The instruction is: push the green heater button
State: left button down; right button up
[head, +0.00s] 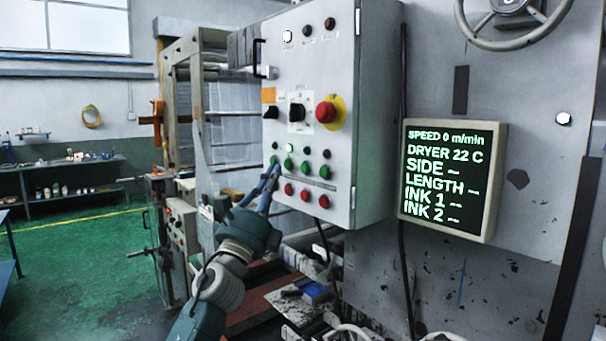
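The grey control box (342,120) carries a row of green buttons: one at the far left (274,160), then a second green button (289,164), a third (305,167) and one at the right end (324,172). Their labels are too small to read, so I cannot tell which is the heater button. My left gripper (274,169) is in front of the box's lower left part, its fingertips close together just below the leftmost green button. It holds nothing visible. I cannot tell whether the tips touch the panel. My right gripper is out of view.
A row of red buttons (305,195) sits below the green ones. A red emergency knob on yellow (327,111) and black rotary switches (297,112) are above. A display (452,178) reads speed 0 m/min, dryer 22 C. A cluttered machine ledge (300,295) lies below the box.

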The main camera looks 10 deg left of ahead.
aim_at(305, 168)
pick_arm(q)
jog(key=shift+w+d+b, duration=0.8)
jog(key=shift+w+d, duration=0.05)
jog(key=shift+w, duration=0.25)
jog(key=shift+w+d+b, duration=0.75)
jog(key=shift+w+d, duration=0.1)
jog(key=shift+w, duration=0.2)
jog(key=shift+w+d+b, duration=0.25)
jog(key=shift+w+b, duration=0.05)
jog(key=shift+b, duration=0.15)
jog(key=shift+w+d+b, duration=0.25)
jog(key=shift+w+b, duration=0.1)
jog(key=shift+b, duration=0.25)
dwell(0.4)
dwell(0.3)
jog(key=shift+s+a+p, duration=0.45)
jog(key=shift+s+p, duration=0.25)
jog(key=shift+p, duration=0.05)
